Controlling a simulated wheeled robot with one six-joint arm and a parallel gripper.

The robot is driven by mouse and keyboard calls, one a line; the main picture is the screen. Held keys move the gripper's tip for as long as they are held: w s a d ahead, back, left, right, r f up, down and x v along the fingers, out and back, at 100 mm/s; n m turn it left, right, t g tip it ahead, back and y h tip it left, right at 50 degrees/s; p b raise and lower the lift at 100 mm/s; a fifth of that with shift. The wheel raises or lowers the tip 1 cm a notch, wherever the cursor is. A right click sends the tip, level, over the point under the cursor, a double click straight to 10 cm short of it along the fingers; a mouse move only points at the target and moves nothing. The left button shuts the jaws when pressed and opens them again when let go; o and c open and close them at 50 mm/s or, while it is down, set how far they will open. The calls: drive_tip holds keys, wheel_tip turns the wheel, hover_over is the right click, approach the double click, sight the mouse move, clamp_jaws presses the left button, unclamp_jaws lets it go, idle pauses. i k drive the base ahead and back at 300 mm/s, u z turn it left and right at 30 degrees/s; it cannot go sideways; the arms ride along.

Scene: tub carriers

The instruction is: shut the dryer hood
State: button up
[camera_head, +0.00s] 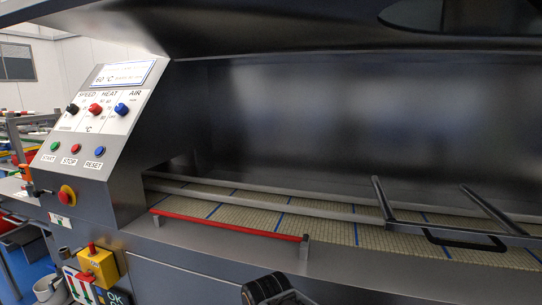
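The dryer hood (250,25) is a large grey metal cover across the top of the view. It stands raised, with the dryer's inside and its mesh belt (330,225) open to view below. A dark U-shaped bar handle (462,240) on two slanting arms shows at the right, in front of the belt; where it is fixed is unclear. A dark ribbed part at the bottom edge looks like my gripper (268,288), below the dryer's front edge and apart from the hood. Its fingers cannot be made out.
A sloped control panel (105,100) with knobs and buttons stands left of the belt. A red bar (228,226) runs along the front edge. A red emergency button (67,194) and a yellow box (97,267) jut from the front at left. A grey bucket (48,290) stands lower left.

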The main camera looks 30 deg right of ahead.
sight(173, 29)
drive_tip(key=u, duration=0.35)
drive_tip(key=k, duration=1.05)
drive_tip(key=z, duration=0.85)
drive_tip(key=k, duration=0.5)
drive_tip(key=u, duration=1.15)
drive_tip(key=i, duration=0.2)
drive_tip(key=u, duration=0.25)
